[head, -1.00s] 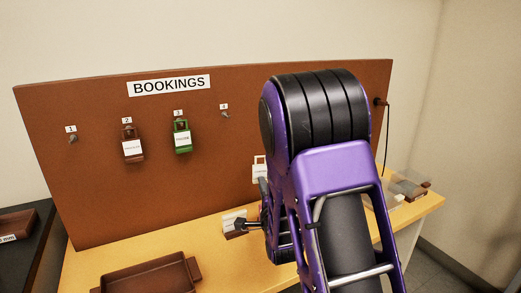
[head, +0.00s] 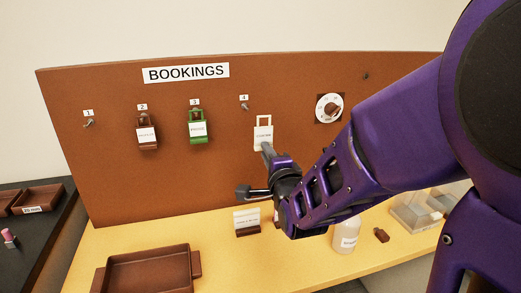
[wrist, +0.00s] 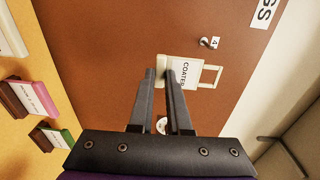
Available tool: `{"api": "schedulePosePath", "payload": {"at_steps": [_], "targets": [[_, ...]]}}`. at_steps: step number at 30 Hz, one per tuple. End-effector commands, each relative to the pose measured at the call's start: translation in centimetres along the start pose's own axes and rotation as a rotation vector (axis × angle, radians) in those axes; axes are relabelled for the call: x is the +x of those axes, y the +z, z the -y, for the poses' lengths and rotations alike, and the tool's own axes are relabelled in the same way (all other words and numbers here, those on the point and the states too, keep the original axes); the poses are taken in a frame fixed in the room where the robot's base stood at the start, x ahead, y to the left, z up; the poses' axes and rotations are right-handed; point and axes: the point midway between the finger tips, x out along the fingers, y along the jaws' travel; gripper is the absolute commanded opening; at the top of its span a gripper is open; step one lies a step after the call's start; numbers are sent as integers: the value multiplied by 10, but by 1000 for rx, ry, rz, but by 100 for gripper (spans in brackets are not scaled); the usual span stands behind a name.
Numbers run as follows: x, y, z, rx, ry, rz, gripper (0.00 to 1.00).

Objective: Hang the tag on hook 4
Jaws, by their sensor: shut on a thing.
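A cream tag (head: 263,133) with an open square loop on top and a white label is in front of the board, below and right of hook 4 (head: 244,106) in the head view. My gripper (head: 267,150) is shut on the tag's lower end. In the wrist view the fingers (wrist: 162,76) grip the tag (wrist: 212,76), whose label reads "COATER" and whose loop points right. Hook 4 (wrist: 207,42) is bare and apart from the tag there. The depth gap between loop and hook is hard to tell.
On the brown board (head: 100,185), hook 1 (head: 88,123) is bare, hook 2 holds a brown tag (head: 147,131) and hook 3 a green tag (head: 198,127). A dial (head: 330,108) is at right. A brown tray (head: 148,270), label stand (head: 247,222) and bottle (head: 346,235) stand below.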

Motion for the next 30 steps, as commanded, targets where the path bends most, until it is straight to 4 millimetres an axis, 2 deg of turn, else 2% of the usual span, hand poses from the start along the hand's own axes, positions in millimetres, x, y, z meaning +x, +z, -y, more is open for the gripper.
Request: {"api": "schedulePosePath", "payload": {"at_steps": [1,5,16,20,30], "targets": [[-6,9,7,-6,-2,16,0],[-13,20,13,-17,6,39,0],[-13,22,14,-19,7,42,0],[-6,22,15,-18,7,42,0],[25,23,16,-18,8,41,0]]}}
